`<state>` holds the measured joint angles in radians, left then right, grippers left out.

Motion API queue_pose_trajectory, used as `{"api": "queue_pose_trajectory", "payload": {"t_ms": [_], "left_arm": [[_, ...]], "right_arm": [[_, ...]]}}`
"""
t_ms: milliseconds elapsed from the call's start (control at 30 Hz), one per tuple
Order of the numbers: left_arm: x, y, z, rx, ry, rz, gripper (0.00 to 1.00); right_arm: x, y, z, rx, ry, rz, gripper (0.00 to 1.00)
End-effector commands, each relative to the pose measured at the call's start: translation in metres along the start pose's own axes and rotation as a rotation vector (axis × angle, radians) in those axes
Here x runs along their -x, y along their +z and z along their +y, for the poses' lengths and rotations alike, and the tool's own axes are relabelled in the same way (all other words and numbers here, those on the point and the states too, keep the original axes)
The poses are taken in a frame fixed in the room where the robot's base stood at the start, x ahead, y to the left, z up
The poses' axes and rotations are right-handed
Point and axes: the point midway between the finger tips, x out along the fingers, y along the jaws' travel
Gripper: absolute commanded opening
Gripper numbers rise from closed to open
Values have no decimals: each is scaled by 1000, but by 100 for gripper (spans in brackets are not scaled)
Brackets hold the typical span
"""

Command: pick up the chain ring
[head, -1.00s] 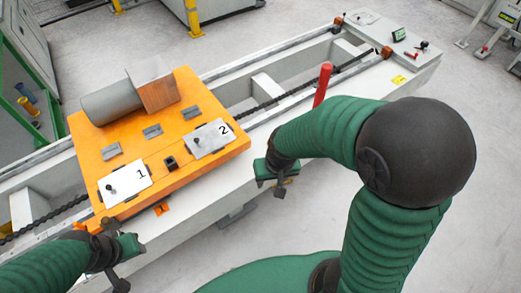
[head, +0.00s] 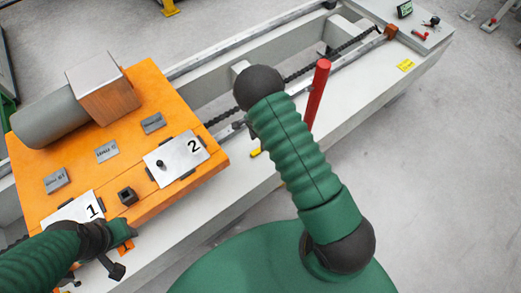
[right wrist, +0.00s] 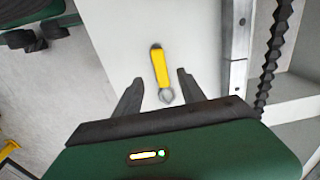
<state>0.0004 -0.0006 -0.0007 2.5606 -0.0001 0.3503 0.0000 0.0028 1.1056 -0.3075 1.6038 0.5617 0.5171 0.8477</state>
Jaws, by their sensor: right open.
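A short yellow handle (right wrist: 159,68) with a grey ring (right wrist: 166,96) at one end lies on a pale beam top in the right wrist view. It looks like the chain ring. Its yellow part shows small in the head view (head: 256,152), beside the right forearm. My right gripper (right wrist: 156,86) is open and empty, with a finger on each side of the ring end; the height above it is unclear. In the head view the right gripper is mostly hidden behind its own arm. My left gripper (head: 118,250) is by the orange plate's front edge; its jaws are unclear.
An orange plate (head: 75,160) carries a grey cylinder with a block and plates marked 1 and 2. A red upright lever (head: 317,95) stands close right of the right arm. A dark chain (right wrist: 274,45) runs along the beam (head: 375,90).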

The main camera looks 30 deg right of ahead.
Motion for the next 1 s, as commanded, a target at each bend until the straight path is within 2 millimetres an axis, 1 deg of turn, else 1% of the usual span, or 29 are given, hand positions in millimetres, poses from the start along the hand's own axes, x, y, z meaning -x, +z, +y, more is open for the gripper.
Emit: {"api": "queue_pose_trajectory", "payload": {"t_ms": [67, 200, 300, 400, 567, 667, 933, 1000], "left_arm": [[-2, 0, 0, 0, 0, 0, 36], [-8, 2, 0, 0, 0, 0, 36], [-10, 2, 0, -1, 0, 0, 36], [-11, 2, 1, -2, 0, 0, 36], [-10, 2, 0, -1, 0, 1, 36], [-10, 2, 0, -1, 0, 0, 36], [-10, 2, 0, -1, 0, 0, 36], [-10, 2, 0, -1, 0, 0, 36]], "right_arm": [[-11, -5, 0, -1, 2, -5, 47], [-40, -13, 0, -3, 3, -12, 47], [-55, -14, 0, -2, 1, -13, 47], [-60, -12, -1, -1, -1, -9, 47], [-59, -10, -1, 0, 1, -5, 47], [-59, -10, -1, 0, 1, -5, 37], [-59, -12, -1, -1, 0, -9, 2], [-59, -12, -1, -1, 0, -9, 0]]}}
